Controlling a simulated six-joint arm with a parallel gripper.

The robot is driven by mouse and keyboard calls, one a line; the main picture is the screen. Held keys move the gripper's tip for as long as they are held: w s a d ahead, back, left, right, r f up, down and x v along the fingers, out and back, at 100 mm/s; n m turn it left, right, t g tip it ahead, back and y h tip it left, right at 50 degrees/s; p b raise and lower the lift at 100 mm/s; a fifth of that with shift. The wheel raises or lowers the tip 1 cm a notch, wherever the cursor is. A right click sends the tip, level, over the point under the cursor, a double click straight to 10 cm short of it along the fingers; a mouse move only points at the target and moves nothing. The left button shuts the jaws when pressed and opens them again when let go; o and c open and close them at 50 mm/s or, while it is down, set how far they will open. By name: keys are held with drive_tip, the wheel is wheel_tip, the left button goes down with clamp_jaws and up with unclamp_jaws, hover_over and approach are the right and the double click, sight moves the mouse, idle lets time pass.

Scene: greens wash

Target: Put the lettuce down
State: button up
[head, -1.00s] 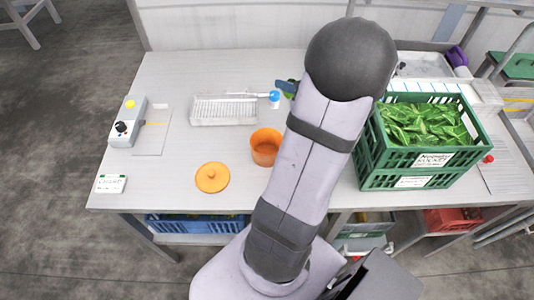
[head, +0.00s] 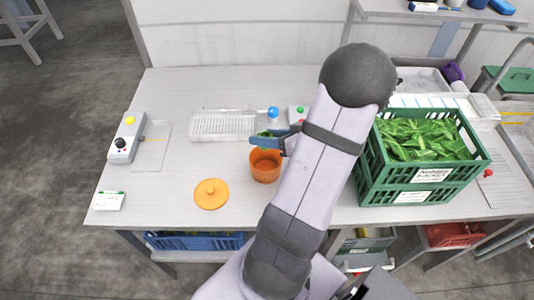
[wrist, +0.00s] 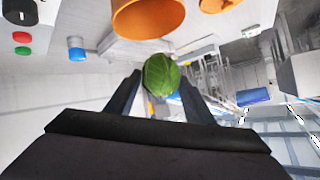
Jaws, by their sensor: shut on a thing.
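The lettuce (wrist: 161,75) is a round green head held between the two dark fingers of my gripper (wrist: 160,88) in the wrist view. In the head view my gripper (head: 270,139) is at the back rim of the orange pot (head: 265,167), and only a bit of green shows beside it. The pot also shows in the wrist view (wrist: 148,18), beyond the lettuce and apart from it in the picture. My arm hides part of the gripper in the head view.
An orange lid (head: 211,194) lies left of the pot. A white wire rack (head: 223,125) and a blue-capped container (head: 273,115) stand behind. A control box (head: 126,138) is at left. The front left table is mostly clear.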

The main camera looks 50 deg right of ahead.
sight(268, 151)
drive_tip(key=shift+f, duration=3.2)
drive_tip(key=shift+f, duration=0.6)
drive_tip(key=o, duration=1.1)
drive_tip(key=shift+r, duration=0.5)
drive_tip(key=shift+s+d+r, duration=0.1)
drive_tip(key=shift+s+r, duration=0.1)
drive_tip(key=shift+r, duration=0.05)
drive_tip(key=b+v, duration=0.1)
drive_tip(key=v, duration=1)
drive_tip(key=shift+s+r+b, duration=0.1)
drive_tip(key=shift+s+b, duration=0.15)
drive_tip(key=shift+b, duration=0.15)
